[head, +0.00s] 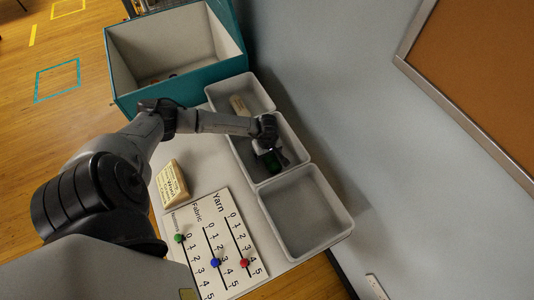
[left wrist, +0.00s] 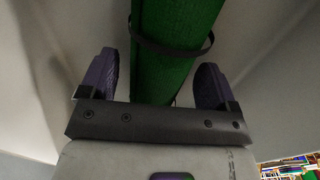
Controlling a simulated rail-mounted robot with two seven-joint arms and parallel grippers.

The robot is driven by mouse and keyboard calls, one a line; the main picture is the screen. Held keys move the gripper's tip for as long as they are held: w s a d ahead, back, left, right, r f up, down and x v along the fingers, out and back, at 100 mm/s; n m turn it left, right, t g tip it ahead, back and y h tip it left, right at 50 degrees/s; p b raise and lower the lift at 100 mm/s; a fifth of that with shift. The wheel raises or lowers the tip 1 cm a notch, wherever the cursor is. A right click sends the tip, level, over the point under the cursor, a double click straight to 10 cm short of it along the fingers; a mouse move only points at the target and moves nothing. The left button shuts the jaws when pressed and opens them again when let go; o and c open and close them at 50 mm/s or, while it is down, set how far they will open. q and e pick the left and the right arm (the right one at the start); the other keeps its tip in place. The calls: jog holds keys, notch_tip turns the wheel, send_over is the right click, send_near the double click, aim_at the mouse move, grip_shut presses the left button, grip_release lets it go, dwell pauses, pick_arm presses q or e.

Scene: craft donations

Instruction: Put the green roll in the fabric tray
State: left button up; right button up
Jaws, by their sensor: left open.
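The green roll (head: 274,165) is in the middle grey tray (head: 297,138), dark and partly hidden by my left gripper (head: 272,156). In the left wrist view the roll (left wrist: 176,45) is green with a dark band around it. It lies between the two purple fingers of my left gripper (left wrist: 154,83), which are open, with a gap on each side. I cannot read a label on any tray, so I cannot tell which is the fabric tray. My right gripper is in neither view.
A tray (head: 268,88) with a tan roll-like item (head: 239,105) adjoins the middle one; an empty tray (head: 306,212) is on its other side. A teal box (head: 180,89), a small sign (head: 172,184) and a slider board (head: 216,245) stand nearby. A wall is to the right.

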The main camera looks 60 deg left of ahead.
pick_arm(q)
notch_tip(320, 180, up, 12)
jog(key=shift+f+p, duration=0.15)
jog(key=shift+p, duration=0.4)
jog(key=w+d+r+n+t+h, duration=0.15)
jog(key=d+h, duration=0.35)
jog(key=d, duration=0.6)
jog(key=d+r+n+t+h, duration=0.1)
jog(key=d+n+t+h, duration=0.3)
jog(key=d, duration=0.6)
jog(key=w+d+r+n+t+h, duration=0.2)
jog(key=d+r+n+t+h, duration=0.3)
jog(key=r+n+t, duration=0.55)
jog(key=s+a+f+n+y, duration=0.25)
jog(key=n+y, duration=0.55)
jog(key=n, duration=0.5)
jog(key=s+a+f+n+y, duration=0.1)
jog(key=a+f+n+y, duration=0.15)
jog(key=n+y, duration=0.7)
jog(key=s+d+f+n+g+h, duration=0.1)
jog(key=s+f+n+g+h, duration=0.1)
jog(key=s+f+n+g, duration=0.2)
jog(key=s+d+f+n+g+h, duration=0.1)
jog(key=s+f+n+g, duration=0.4)
jog(key=s, duration=0.8)
jog(key=n+g, duration=0.3)
jog(key=n, duration=0.1)
jog(key=shift+d+n+h, duration=0.2)
jog(key=shift+n+h, duration=0.15)
